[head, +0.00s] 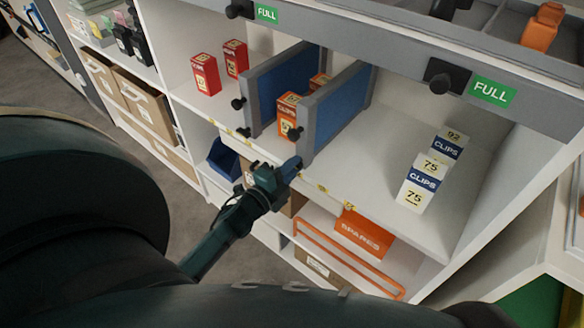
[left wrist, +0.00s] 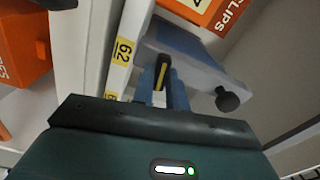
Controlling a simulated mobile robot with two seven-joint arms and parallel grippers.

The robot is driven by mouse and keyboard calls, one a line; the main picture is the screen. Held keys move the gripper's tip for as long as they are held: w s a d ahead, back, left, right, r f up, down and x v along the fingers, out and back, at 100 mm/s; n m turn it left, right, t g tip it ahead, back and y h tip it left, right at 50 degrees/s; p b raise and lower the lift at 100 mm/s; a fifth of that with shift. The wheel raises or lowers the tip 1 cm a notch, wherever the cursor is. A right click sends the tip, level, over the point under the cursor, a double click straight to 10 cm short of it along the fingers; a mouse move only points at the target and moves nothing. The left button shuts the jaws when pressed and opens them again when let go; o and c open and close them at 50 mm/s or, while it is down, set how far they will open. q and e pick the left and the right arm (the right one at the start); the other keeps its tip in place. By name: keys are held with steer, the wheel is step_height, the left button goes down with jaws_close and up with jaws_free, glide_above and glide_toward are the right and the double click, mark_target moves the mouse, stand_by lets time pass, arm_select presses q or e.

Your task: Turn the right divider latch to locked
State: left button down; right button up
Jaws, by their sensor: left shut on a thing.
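The right divider (head: 336,108), a blue panel in a grey frame, stands on the white shelf. A black knob (head: 296,134) sits on its front end; the knob also shows in the left wrist view (left wrist: 228,98). My left gripper (head: 291,167) is at the foot of the divider's front end, at the shelf's front edge. In the left wrist view its fingers (left wrist: 163,88) are shut on a small dark piece with a yellow stripe, apparently the right divider latch (left wrist: 162,74). The fingers hide much of it, so its setting cannot be told. My right gripper is not in view.
The left divider (head: 277,86) stands parallel. Orange boxes (head: 287,113) stand between the dividers, red boxes (head: 205,74) left of them, white-and-blue clips boxes (head: 424,181) to the right. A grey beam (head: 400,50) crosses above. An orange spares bin (head: 362,235) sits below.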

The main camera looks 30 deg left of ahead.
arm_select(q)
steer(key=shift+m, duration=1.2)
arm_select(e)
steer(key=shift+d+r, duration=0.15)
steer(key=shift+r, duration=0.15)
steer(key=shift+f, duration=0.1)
arm_select(q)
steer(key=c, duration=1.4)
jaws_free()
steer(key=s+a, duration=0.1)
steer(key=s, duration=1.2)
steer(key=shift+b, duration=0.4)
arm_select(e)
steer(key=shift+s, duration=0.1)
